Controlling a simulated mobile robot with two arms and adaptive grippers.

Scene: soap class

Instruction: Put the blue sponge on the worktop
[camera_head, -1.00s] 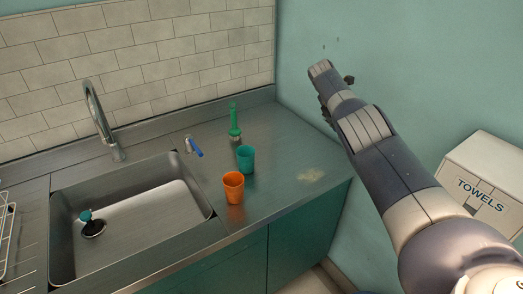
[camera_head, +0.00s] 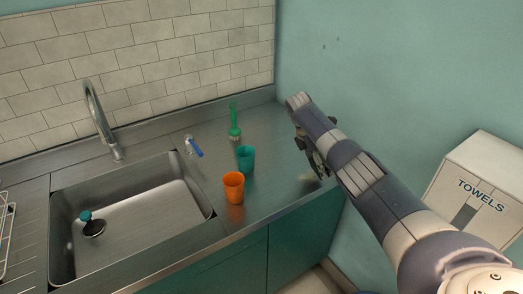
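No blue sponge can be made out in the head view. The grey metal worktop (camera_head: 274,166) runs along the tiled wall to the right of the sink. My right gripper (camera_head: 318,168) hangs above the worktop's right end, to the right of the cups. It is seen from behind and partly covered by my own arm. Its fingers are small and dark, and I cannot tell whether they hold anything. My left gripper is out of view.
An orange cup (camera_head: 233,188), a teal cup (camera_head: 245,159), a green brush (camera_head: 234,130) and a small blue-and-white item (camera_head: 194,147) stand or lie on the worktop. The sink (camera_head: 130,215) has a plug inside. A towel box (camera_head: 484,190) is at right.

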